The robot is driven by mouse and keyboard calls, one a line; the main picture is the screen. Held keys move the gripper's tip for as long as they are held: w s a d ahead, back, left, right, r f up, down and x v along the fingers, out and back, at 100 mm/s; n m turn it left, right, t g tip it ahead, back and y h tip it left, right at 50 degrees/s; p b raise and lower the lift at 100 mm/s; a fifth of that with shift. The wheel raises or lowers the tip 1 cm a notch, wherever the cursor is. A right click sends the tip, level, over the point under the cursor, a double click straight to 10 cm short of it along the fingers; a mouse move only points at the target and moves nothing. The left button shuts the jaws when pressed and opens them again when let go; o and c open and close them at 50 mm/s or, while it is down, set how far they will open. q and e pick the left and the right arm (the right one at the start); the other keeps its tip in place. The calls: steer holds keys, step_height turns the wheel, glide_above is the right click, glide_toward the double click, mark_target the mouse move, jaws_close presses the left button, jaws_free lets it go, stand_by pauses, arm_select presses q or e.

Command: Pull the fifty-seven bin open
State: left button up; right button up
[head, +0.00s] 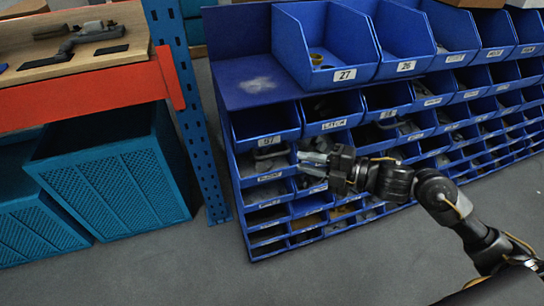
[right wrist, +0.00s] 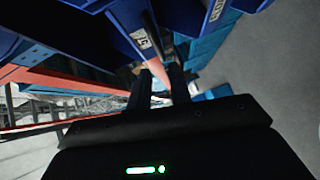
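The fifty-seven bin (head: 285,136) seems to be the blue bin at the left end of the first row under the large open bins. Its small white label looks like 57 but is hard to read. It sits in the rack, and a pale bar-like handle shows just below it. My right gripper (head: 302,159) is just right of and below this bin's front; I cannot tell whether it touches anything. In the right wrist view, its two dark fingers (right wrist: 155,88) stand apart with a gap between them. A blue bin front with a white label (right wrist: 141,38) is just beyond them. My left gripper is not in view.
The blue rack (head: 228,160) holds several rows of labelled bins, with large open bins (head: 322,45) on top. Left are a blue perforated post (head: 180,60), an orange-edged workbench (head: 90,112) and teal crates (head: 115,185). The grey floor in front is clear.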

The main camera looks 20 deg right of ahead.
mark_target(276, 156)
steer(key=x, duration=0.9)
steer(key=shift+w+a+f, duration=0.1)
steer(key=shift+a, duration=0.15)
jaws_close()
